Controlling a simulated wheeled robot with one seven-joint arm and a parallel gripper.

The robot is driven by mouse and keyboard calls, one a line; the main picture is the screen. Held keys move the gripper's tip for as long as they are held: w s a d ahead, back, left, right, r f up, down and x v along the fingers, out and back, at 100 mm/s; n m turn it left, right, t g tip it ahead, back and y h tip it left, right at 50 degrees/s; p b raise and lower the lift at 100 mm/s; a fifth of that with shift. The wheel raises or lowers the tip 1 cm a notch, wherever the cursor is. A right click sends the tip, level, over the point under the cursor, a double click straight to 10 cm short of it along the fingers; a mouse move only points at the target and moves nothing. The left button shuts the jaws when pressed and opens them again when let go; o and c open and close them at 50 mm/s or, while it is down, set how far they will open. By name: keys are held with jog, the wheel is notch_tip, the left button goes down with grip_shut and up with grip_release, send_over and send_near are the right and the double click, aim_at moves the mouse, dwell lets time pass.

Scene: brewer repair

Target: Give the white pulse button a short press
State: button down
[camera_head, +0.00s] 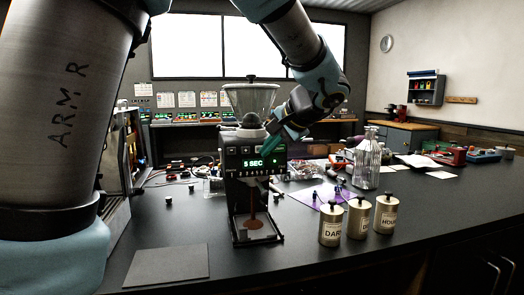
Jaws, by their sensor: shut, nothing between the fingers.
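A black coffee grinder (240,200) stands upright on the dark counter, with a clear hopper (251,97) on top. Its lit green display (262,163) reads "5 SEC". A row of small pale marks or controls (248,176) runs below the display. I cannot tell which of these, if any, is the white pulse button; it is too small or hidden. My gripper (268,149) is shut and empty. It comes down from the upper right, with its teal fingertips in front of the grinder's upper face, just above the display. I cannot tell whether they touch it.
Three labelled canisters (358,217) stand right of the grinder, near a glass bottle (366,160) and a purple sheet (318,194) with small parts. A dark flat mat (166,266) lies front left. The counter just right of the mat is clear.

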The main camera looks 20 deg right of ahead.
jog(key=shift+s, duration=0.1)
jog(key=shift+s+a+b, duration=0.1)
jog(key=shift+s+b, duration=0.25)
jog(key=shift+s, duration=0.35)
jog(key=s, duration=0.1)
jog(key=s+b, duration=0.1)
jog(key=s, duration=0.3)
jog(key=shift+a, duration=0.3)
dwell(0.3)
